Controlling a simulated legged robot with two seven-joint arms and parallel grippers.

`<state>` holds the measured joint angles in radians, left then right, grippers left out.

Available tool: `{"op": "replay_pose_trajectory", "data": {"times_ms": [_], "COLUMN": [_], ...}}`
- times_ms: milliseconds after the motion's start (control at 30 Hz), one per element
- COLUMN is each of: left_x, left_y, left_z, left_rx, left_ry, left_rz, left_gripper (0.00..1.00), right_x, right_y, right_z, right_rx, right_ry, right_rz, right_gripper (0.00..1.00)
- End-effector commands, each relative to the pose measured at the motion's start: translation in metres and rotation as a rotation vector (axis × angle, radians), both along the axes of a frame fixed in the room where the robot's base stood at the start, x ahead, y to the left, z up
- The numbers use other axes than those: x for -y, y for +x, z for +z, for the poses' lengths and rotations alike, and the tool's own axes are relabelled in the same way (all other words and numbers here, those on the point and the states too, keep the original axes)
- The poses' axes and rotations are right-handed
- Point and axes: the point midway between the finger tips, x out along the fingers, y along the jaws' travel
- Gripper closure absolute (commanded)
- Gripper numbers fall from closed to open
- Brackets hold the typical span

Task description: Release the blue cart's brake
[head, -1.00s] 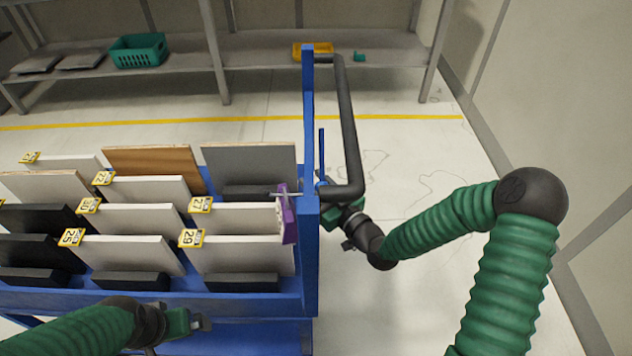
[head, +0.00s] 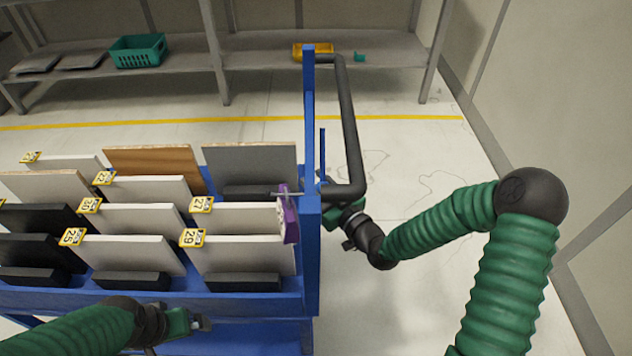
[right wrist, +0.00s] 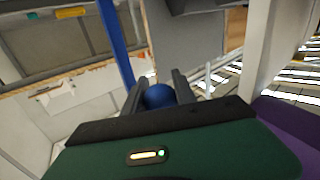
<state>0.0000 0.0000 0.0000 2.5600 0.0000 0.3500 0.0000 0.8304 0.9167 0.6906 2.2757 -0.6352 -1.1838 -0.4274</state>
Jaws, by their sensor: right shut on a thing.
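The blue cart (head: 312,230) stands left of centre in the head view, with upright panels in its slots and a dark bent push handle (head: 348,120) on its right end. A thin blue upright rod (head: 322,155) stands beside the end post. My right gripper (head: 332,188) is low at that end, partly hidden by the post and handle. In the right wrist view, its two dark fingers are shut on a round blue knob (right wrist: 160,96). My left gripper (head: 203,322) is empty by the cart's near side; its jaw opening is unclear.
A purple tag (head: 289,218) hangs at the cart's right end. A grey shelf (head: 260,60) at the back holds a green basket (head: 138,50) and a yellow bin (head: 312,50). The floor right of the cart is clear up to the wall.

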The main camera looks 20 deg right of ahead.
Motion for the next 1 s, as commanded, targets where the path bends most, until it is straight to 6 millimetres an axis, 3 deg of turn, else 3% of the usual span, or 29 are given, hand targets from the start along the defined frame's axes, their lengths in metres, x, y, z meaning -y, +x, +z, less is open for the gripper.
{"op": "replay_pose_trajectory", "data": {"times_ms": [267,467,667,1000], "left_x": [0.000,0.000,0.000,0.000], "left_y": [0.000,0.000,0.000,0.000], "left_z": [-0.002,-0.017,-0.051,-0.129], "left_rx": [0.000,0.000,0.000,0.000], "left_ry": [0.000,0.000,0.000,0.000], "left_rz": [0.000,0.000,0.000,0.000], "left_gripper": [0.00,0.00,0.00,0.00], "right_x": [0.000,0.002,0.005,0.016], "right_y": [-0.001,0.004,0.018,0.057], "right_z": [-0.007,-0.014,-0.025,-0.037], "right_rx": [-0.011,0.029,0.136,0.429], "right_ry": [-0.002,-0.014,-0.045,-0.130], "right_rz": [0.001,0.000,0.001,0.002], "right_gripper": [1.00,1.00,1.00,1.00]}}
